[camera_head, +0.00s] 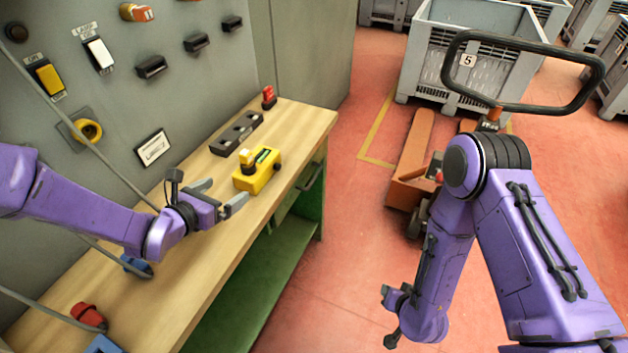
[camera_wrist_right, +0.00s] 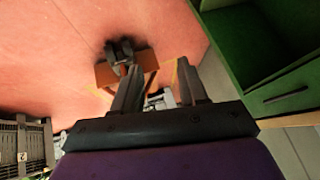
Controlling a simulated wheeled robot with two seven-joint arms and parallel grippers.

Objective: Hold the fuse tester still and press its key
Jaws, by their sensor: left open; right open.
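The yellow fuse tester (camera_head: 257,172) sits on the wooden workbench, with a raised pale-yellow key (camera_head: 246,158) at its left end and a dark green panel on top. My left gripper (camera_head: 225,192) is open just left of and nearer than the tester, its fingers pointing towards it. The jaws look empty, and I cannot tell whether a fingertip touches the tester. My right gripper (camera_head: 388,318) hangs low over the red floor, away from the bench. In the right wrist view its fingers (camera_wrist_right: 160,88) are spread, with nothing gripped between them.
A dark block with sockets (camera_head: 237,133) and a small red item (camera_head: 269,97) lie behind the tester on the bench (camera_head: 310,125). A grey switch panel (camera_head: 120,110) rises at the left. A red plug (camera_head: 88,316) lies near the front. An orange pallet truck (camera_head: 410,170) stands right.

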